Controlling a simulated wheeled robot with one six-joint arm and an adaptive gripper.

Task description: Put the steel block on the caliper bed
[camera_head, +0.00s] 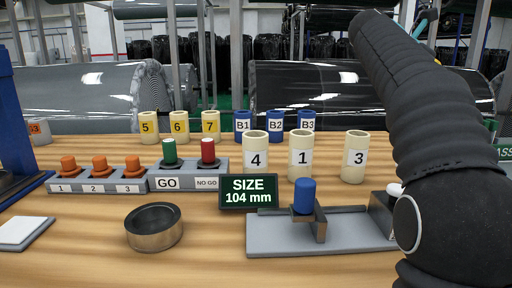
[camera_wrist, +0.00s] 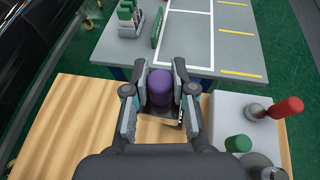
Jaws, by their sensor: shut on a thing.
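The caliper bed (camera_head: 350,232) is a long grey plate on the wooden table in the head view, right of centre. A dark jaw with a blue knob (camera_head: 304,196) stands on it. The sign behind (camera_head: 248,191) reads SIZE 104 mm. My gripper (camera_wrist: 160,106) shows only in the wrist view. It is shut on a purple knob (camera_wrist: 160,84), with a small grey piece partly visible beneath, over or near the wooden surface. I cannot tell whether this is the steel block, as its lower part is hidden by my fingers.
A dark metal ring (camera_head: 154,228) sits left of the bed. GO and NO GO gauges (camera_head: 188,176) stand behind it. Numbered cream tubes (camera_head: 255,152) stand behind the bed. The wrist view shows a grey table (camera_wrist: 190,62) beyond, and red (camera_wrist: 287,107) and green (camera_wrist: 238,143) knobs at right.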

